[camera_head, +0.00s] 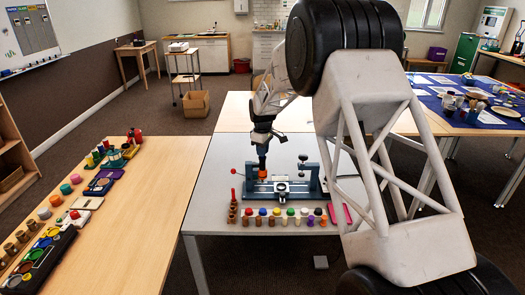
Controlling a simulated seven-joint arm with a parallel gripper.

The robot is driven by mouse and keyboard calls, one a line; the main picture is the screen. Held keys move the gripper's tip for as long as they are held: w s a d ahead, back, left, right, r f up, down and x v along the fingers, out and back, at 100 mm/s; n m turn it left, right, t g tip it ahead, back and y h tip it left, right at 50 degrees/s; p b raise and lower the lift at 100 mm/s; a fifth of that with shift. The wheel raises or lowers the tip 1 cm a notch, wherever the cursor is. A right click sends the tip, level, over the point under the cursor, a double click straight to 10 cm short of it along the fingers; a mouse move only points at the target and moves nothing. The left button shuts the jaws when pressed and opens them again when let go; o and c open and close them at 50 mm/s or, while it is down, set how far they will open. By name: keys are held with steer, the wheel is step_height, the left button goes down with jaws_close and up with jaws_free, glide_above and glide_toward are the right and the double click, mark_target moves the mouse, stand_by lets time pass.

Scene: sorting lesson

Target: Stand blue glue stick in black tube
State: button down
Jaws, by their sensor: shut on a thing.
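My gripper (262,168) points down over the grey table, at the left part of a blue fixture (286,187) with upright posts. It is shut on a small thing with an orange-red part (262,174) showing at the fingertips. I cannot tell whether this is the glue stick, and no blue glue stick stands out elsewhere. A row of small pieces with coloured caps (290,212) stands in front of the fixture. I cannot pick out the black tube; it may be hidden or too small to tell.
A red-topped stack (233,205) stands left of the row, and two pink pieces (340,213) lie to its right. The grey table (215,180) is bare at its left. The wooden table (150,215) at left holds jars, trays and coloured pots. My large arm link covers the right side.

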steer(key=c, duration=0.6)
jaws_free()
steer(key=shift+c, duration=0.2)
steer(key=shift+r, duration=0.15)
steer(key=shift+r, duration=3.35)
